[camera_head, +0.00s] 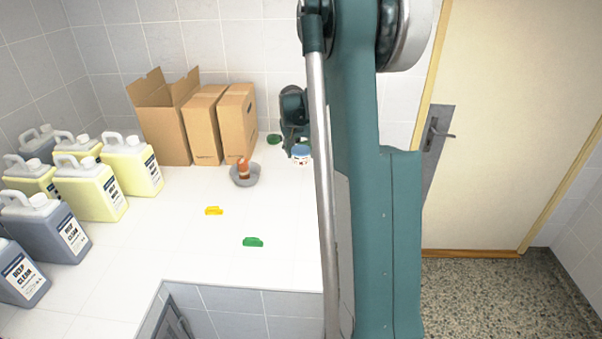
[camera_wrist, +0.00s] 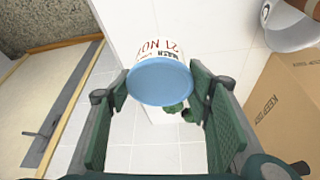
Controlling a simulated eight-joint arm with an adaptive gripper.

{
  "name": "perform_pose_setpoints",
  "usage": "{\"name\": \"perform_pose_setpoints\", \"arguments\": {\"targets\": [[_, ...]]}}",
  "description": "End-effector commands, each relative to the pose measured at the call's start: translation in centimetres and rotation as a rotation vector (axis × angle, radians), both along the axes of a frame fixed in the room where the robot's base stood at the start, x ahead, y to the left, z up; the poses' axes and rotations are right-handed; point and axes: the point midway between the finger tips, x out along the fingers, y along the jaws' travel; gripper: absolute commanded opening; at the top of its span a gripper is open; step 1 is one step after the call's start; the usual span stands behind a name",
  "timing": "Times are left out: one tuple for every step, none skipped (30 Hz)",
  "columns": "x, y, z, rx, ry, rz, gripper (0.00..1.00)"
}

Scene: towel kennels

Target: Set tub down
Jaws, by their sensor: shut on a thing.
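A small white tub with a blue lid (camera_wrist: 160,82) and a lettered label is between the fingers of my gripper (camera_wrist: 163,90) in the wrist view. My gripper is shut on it. In the head view the tub (camera_head: 301,154) shows just left of my arm, at the low end of my gripper (camera_head: 297,143), over the back right of the white counter (camera_head: 190,240). I cannot tell whether its base touches the counter. My arm hides part of the area to its right.
A grey bowl (camera_head: 246,180) holding an orange-brown item stands left of the tub. Cardboard boxes (camera_head: 207,125) stand behind, with a green item (camera_head: 274,139) beside them. Yellow (camera_head: 213,211) and green (camera_head: 253,242) small pieces lie in front. Several jugs (camera_head: 90,188) fill the left.

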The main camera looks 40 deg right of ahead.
Motion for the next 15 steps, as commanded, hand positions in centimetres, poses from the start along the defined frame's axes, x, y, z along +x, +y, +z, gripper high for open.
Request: {"name": "perform_pose_setpoints", "arguments": {"targets": [[0.0, 0.0, -0.7, 0.0, 0.0, 0.0, 0.34], [0.0, 0.0, -1.1, 0.0, 0.0, 0.0, 0.34], [0.1, 0.0, -1.7, 0.0, 0.0, 0.0, 0.34], [0.1, 0.0, -2.1, 0.0, 0.0, 0.0, 0.34], [0.1, 0.0, -2.5, 0.0, 0.0, 0.0, 0.34], [0.0, 0.0, -3.1, 0.0, 0.0, 0.0, 0.34], [0.0, 0.0, -3.5, 0.0, 0.0, 0.0, 0.34], [0.0, 0.0, -3.8, 0.0, 0.0, 0.0, 0.34], [0.1, 0.0, -4.1, 0.0, 0.0, 0.0, 0.34], [0.1, 0.0, -4.4, 0.0, 0.0, 0.0, 0.34], [0.0, 0.0, -4.5, 0.0, 0.0, 0.0, 0.34], [0.0, 0.0, -4.7, 0.0, 0.0, 0.0, 0.34], [0.0, 0.0, -4.8, 0.0, 0.0, 0.0, 0.34], [0.0, 0.0, -4.8, 0.0, 0.0, 0.0, 0.34], [0.0, 0.0, -4.8, 0.0, 0.0, 0.0, 0.34]]}}
